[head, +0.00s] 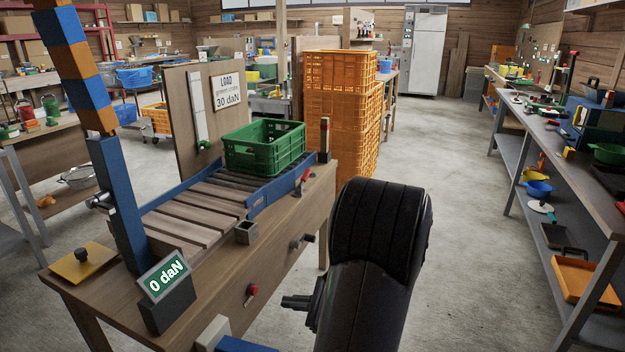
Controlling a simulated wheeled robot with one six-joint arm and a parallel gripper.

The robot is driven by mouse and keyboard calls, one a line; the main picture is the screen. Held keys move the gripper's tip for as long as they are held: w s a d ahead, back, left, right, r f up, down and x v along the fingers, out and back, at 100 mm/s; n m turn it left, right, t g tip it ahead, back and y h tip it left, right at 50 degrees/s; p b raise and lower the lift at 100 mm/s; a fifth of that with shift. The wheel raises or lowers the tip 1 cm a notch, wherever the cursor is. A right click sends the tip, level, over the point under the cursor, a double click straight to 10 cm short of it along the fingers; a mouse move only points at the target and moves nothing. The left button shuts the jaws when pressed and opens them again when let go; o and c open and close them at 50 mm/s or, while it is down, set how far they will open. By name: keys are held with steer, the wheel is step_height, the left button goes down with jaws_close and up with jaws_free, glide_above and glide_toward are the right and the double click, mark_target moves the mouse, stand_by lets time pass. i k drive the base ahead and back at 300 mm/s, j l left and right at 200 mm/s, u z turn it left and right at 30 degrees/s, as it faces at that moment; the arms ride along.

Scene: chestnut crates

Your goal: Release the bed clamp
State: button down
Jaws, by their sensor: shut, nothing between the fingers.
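The wooden workbench (215,283) carries a slatted bed (185,218) with blue side rails. A small lever with a red handle (304,176) stands at the near rail by the crate; it looks like the bed clamp, but I cannot tell whether it is tight or loose. On the bench front are a dark handle (303,241) and a red knob (251,291). My gripper (287,302) shows as a small dark end left of my thick black arm. It appears shut and empty, apart from the bench and right of the red knob.
A green crate (262,160) sits at the bed's far end. A display (167,279) reads 0 daN beside a blue-and-orange post (118,205). A sign (228,91) reads LOAD 30 daN. Orange crates (340,72) are stacked behind. Floor is clear right of my arm.

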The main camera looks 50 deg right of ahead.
mark_target(303, 178)
steer(key=k+l, duration=0.1)
steer(key=l, duration=0.75)
steer(key=i+l, duration=0.15)
steer(key=l, duration=0.2)
steer(key=i+l+z, duration=0.1)
steer(key=l, duration=0.25)
steer(key=i+l, duration=0.15)
steer(key=l, duration=0.2)
steer(key=i+l+z, duration=0.1)
steer(key=l, duration=0.25)
steer(key=i+l, duration=0.15)
steer(key=l, duration=0.15)
steer(key=i, duration=0.65)
steer(key=l+z, duration=0.05)
